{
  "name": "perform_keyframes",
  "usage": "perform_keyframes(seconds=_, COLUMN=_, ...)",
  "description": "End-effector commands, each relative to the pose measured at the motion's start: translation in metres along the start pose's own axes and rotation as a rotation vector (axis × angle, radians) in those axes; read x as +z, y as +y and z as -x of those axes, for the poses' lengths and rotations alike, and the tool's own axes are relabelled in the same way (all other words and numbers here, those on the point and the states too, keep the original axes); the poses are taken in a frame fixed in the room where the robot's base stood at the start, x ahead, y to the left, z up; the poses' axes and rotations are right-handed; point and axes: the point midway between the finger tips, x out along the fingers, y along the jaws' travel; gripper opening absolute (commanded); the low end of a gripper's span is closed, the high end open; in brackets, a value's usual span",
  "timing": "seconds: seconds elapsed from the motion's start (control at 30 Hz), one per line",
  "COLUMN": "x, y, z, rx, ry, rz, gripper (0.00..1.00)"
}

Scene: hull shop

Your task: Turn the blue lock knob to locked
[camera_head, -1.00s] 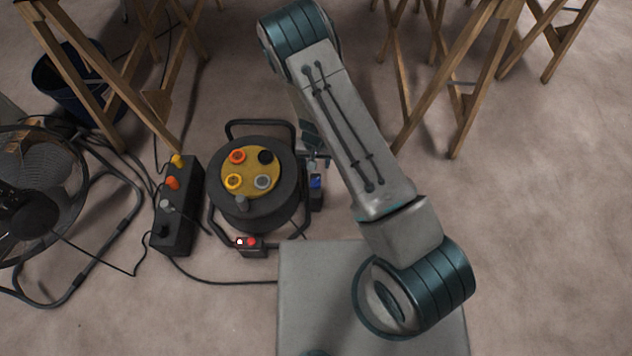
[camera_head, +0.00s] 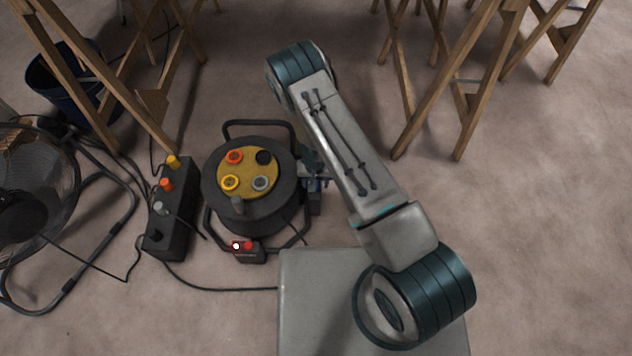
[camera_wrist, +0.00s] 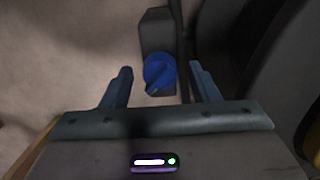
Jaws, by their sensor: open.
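The blue lock knob (camera_wrist: 159,71) sits on a dark grey box (camera_wrist: 155,28) in the wrist view. Its raised grip runs diagonally, from lower left to upper right. My gripper (camera_wrist: 161,67) is open, with one finger on each side of the knob and a visible gap on both sides. I cannot tell whether the fingertips reach down to the knob's height. In the head view, the box (camera_head: 315,204) is at the right side of the cable reel (camera_head: 225,199), and my arm and gripper partly cover the knob area.
A power strip (camera_head: 168,235) with coloured knobs and a fan (camera_head: 25,215) stand left of the reel. A small box with red lights (camera_head: 249,254) is at the reel's front. Wooden trestles (camera_head: 470,90) stand behind. Cables cross the floor on the left; the right floor is clear.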

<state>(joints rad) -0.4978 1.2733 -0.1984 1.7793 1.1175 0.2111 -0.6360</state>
Motion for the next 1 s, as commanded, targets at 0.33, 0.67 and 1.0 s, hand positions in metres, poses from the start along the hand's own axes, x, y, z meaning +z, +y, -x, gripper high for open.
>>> perform_keyframes(seconds=0.33, x=0.0000, y=0.0001, z=0.0003, rx=0.000, ry=0.000, rz=0.000, gripper=0.10)
perform_keyframes(seconds=0.67, x=0.0001, y=-0.0001, z=0.0007, rx=0.000, ry=-0.001, rz=-0.073, gripper=0.11)
perform_keyframes(seconds=1.0, x=0.0000, y=0.0000, z=0.0010, rx=0.000, ry=-0.001, rz=-0.337, gripper=0.11)
